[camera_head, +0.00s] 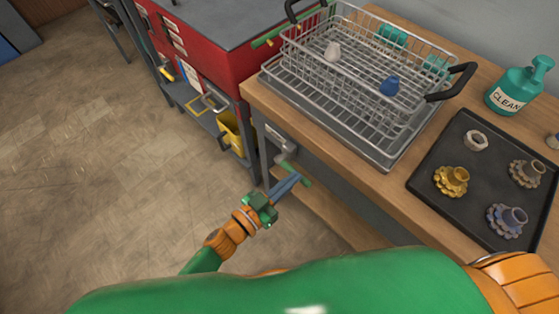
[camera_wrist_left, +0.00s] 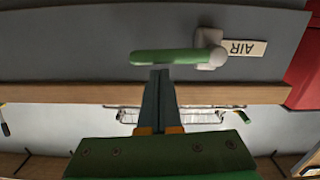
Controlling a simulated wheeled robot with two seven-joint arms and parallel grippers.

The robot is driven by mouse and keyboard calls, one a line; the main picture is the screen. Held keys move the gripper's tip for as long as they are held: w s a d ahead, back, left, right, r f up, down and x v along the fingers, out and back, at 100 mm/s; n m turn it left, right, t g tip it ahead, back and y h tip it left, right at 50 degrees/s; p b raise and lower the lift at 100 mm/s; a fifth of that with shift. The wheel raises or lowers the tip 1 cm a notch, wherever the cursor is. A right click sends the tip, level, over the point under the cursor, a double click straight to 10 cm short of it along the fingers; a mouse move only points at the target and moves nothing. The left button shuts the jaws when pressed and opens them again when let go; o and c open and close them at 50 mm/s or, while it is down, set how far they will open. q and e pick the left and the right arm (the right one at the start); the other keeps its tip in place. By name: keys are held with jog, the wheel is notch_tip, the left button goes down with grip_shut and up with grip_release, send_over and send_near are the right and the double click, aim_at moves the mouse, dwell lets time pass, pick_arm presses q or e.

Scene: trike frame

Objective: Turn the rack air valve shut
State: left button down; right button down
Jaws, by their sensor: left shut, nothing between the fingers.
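The rack air valve is a pale grey body (camera_wrist_left: 210,50) with a green lever (camera_wrist_left: 165,57), beside a plate reading AIR (camera_wrist_left: 243,48). The lever also shows in the head view (camera_head: 296,173), on the front of the wooden bench below its top. In the left wrist view the lever points left from the body, parallel to the bench edge. My left gripper (camera_head: 297,178) is shut and empty. Its fingertips (camera_wrist_left: 160,72) are right at the lever's middle; I cannot tell whether they touch. My right gripper is not in view.
A wire basket (camera_head: 365,60) stands in a grey tray on the bench (camera_head: 262,92). A black tray (camera_head: 440,203) holds several gear-like parts, near a teal CLEAN bottle (camera_head: 510,90). A red cabinet (camera_head: 205,50) stands left of the bench. The floor at left is clear.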

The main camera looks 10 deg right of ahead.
pick_arm(q)
jog(key=s+a+r+p, duration=0.3)
jog(key=s+a+r, duration=0.1)
jog(key=s+a, duration=0.4)
jog(key=a+f+n+g+y, duration=0.1)
jog(key=a+f+n+y, duration=0.2)
jog(key=a+f+y, duration=0.5)
jog(key=a+f+n+g+y, duration=0.15)
jog(key=a+f, duration=0.45)
jog(key=f, duration=0.6)
jog(key=s+a+f+n+g+y, duration=0.1)
jog(key=s+f+g+y, duration=0.1)
jog(key=s+f, duration=0.3)
jog(key=s+a+f+n+g+y, duration=0.1)
jog(key=s+f+g, duration=0.4)
jog(key=s, duration=0.8)
jog(key=shift+s+a+f+y, duration=0.15)
jog(key=shift+s+a+y, duration=0.15)
jog(key=shift+a+y, duration=0.4)
